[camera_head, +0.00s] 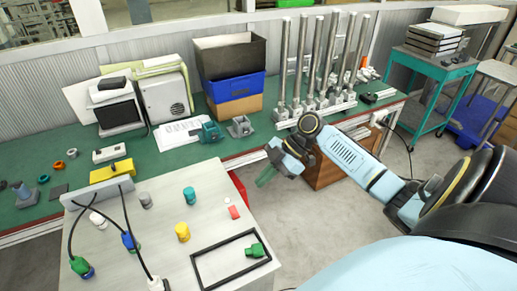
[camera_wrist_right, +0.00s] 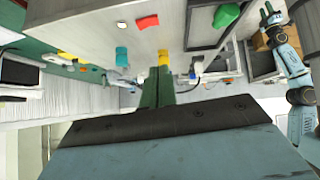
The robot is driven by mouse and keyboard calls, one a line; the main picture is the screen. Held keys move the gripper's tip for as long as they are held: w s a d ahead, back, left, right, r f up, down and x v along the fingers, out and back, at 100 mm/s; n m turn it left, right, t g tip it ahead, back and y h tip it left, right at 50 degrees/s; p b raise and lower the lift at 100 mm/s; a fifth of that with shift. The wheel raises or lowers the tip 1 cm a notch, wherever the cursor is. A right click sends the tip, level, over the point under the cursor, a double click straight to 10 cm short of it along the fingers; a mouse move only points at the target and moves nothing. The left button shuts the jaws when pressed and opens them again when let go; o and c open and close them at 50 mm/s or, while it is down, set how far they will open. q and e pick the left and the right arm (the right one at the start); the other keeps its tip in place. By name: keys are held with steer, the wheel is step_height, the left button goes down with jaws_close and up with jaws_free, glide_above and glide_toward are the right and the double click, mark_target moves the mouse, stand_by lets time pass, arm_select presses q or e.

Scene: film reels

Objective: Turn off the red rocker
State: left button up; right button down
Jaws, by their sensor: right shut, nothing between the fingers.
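The red rocker (camera_head: 233,211) sits on the light panel top, between a white button and a black frame. It also shows near the top of the right wrist view (camera_wrist_right: 147,22); I cannot tell which way it is tipped. My right gripper (camera_head: 266,177) hangs past the panel's far right edge, up and right of the rocker and apart from it. Its green fingers (camera_wrist_right: 158,85) are shut and empty. A light blue arm, seemingly my left (camera_wrist_right: 292,65), shows at the right of the wrist view; its finger state is unclear.
Around the rocker are a white button (camera_head: 227,200), a teal cylinder (camera_head: 189,196), a yellow cylinder (camera_head: 182,232) and a black frame (camera_head: 197,270) with a green piece (camera_head: 254,250). Cables with plugs (camera_head: 82,267) stand at the left. A green bench (camera_head: 215,148) lies behind.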

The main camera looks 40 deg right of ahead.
steer(key=s+f+m+h+b, duration=0.2)
steer(key=s+f+m, duration=0.1)
steer(key=f, duration=0.8)
steer(key=s+f+m+h+b, duration=0.1)
steer(key=s+f+m+b, duration=0.2)
steer(key=f, duration=0.8)
steer(key=s+f+m+h+b, duration=0.15)
steer(key=s+f+m, duration=0.25)
steer(key=f, duration=0.8)
steer(key=s+a+f+m+g+h+b, duration=0.2)
steer(key=s+a+f+h+b, duration=0.1)
steer(key=s+f, duration=1)
steer(key=s+a+f+b, duration=0.1)
steer(key=s+a+f, duration=0.4)
steer(key=s, duration=0.2)
steer(key=s+a+f+m+b, duration=0.1)
steer(key=s+a+f+b, duration=0.1)
steer(key=s+a+f, duration=0.3)
steer(key=s+h, duration=0.1)
steer(key=s, duration=0.1)
steer(key=shift+s, duration=0.4)
steer(key=shift+f, duration=0.1)
